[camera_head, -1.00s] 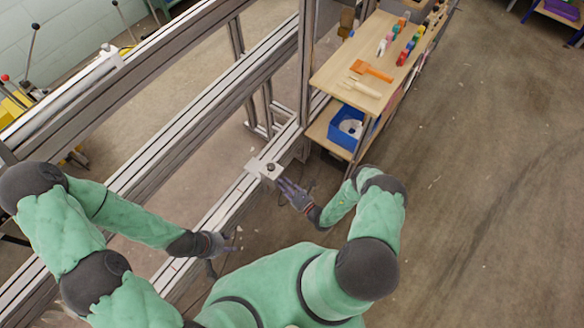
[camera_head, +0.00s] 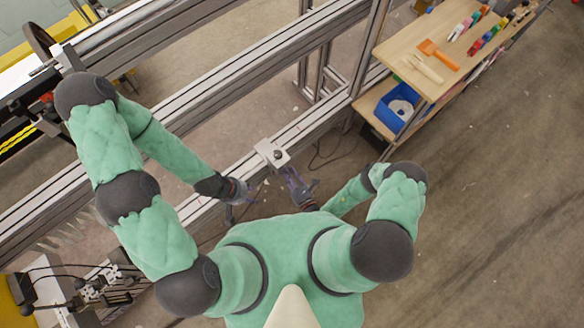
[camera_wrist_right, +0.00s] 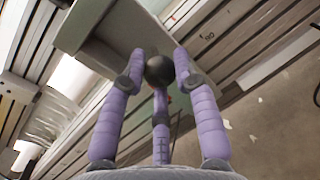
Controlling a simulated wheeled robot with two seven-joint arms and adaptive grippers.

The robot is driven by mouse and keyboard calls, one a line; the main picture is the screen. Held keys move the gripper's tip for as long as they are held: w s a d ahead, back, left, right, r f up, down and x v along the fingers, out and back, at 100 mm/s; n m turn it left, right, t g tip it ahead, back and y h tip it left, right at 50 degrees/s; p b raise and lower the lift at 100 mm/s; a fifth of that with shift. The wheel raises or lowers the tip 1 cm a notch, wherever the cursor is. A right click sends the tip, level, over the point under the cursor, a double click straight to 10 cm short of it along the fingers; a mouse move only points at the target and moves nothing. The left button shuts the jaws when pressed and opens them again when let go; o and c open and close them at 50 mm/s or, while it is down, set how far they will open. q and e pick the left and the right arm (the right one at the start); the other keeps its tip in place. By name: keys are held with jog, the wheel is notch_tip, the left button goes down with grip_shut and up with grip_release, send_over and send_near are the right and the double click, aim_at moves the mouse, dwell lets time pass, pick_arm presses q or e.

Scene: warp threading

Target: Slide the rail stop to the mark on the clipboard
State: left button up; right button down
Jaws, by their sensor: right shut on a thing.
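The rail stop (camera_head: 272,152), a pale grey block with a dark round knob, sits on the lower aluminium rail. My right gripper (camera_head: 293,183) is at its near side, closed on the stop. In the right wrist view the purple fingers of that gripper (camera_wrist_right: 160,80) surround the dark knob (camera_wrist_right: 159,68), with the grey block (camera_wrist_right: 85,32) behind. My left gripper (camera_head: 240,190) is beside the rail, left of the stop and apart from it; its finger opening is too small to judge. I cannot make out the clipboard or its mark.
The lower rail (camera_head: 312,122) runs diagonally and bears a number scale (camera_wrist_right: 208,38) in the right wrist view. A wooden shelf (camera_head: 400,50) with tools and a blue bin (camera_head: 395,107) stands upper right. Open floor (camera_head: 480,200) lies at right.

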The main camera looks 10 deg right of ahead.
jog(key=c, duration=0.9)
grip_release()
jog(key=shift+c, duration=0.2)
jog(key=v, duration=1.2)
